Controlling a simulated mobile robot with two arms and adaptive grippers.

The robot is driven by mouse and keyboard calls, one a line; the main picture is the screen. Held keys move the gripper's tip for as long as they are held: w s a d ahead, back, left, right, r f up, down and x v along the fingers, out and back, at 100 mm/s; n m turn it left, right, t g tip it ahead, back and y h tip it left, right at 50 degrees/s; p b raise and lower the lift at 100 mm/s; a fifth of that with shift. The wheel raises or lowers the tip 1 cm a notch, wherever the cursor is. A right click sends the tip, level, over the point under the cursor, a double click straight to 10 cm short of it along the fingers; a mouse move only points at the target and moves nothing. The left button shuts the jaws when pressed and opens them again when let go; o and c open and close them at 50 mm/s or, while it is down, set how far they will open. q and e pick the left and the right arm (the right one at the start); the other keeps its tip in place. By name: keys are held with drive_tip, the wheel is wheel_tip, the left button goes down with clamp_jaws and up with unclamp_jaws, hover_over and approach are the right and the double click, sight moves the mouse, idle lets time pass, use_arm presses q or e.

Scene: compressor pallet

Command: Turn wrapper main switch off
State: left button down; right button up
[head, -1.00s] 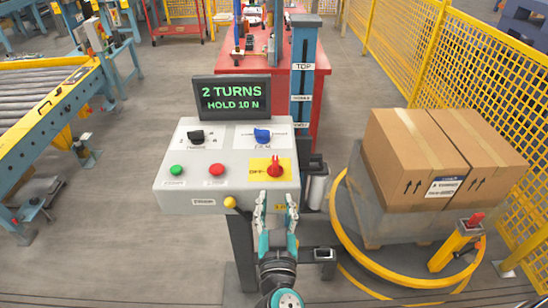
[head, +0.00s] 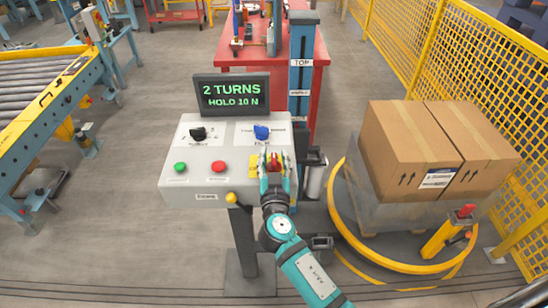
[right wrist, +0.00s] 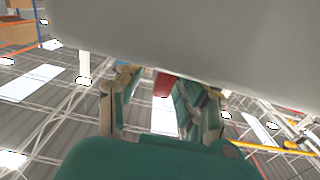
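The wrapper main switch is a red knob (head: 274,159) on a yellow plate (head: 253,168) at the right of the grey control panel (head: 205,157). My right gripper (head: 275,161) is at the knob, with a finger on each side of it. In the right wrist view the fingers (right wrist: 157,90) stand apart, with the red knob (right wrist: 163,84) between them and a gap visible. I cannot tell whether a finger touches it. The gripper hides much of the plate and its lettering. My left gripper is not in view.
A display (head: 232,95) above the panel reads "2 TURNS HOLD 10 N". Black (head: 198,134) and blue (head: 262,132) knobs, green (head: 180,167) and red (head: 219,167) buttons and a yellow knob (head: 231,198) are close by. Boxes (head: 410,150) stand right, inside a yellow ring (head: 375,258).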

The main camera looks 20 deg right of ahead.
drive_tip(key=shift+c, duration=0.4)
clamp_jaws()
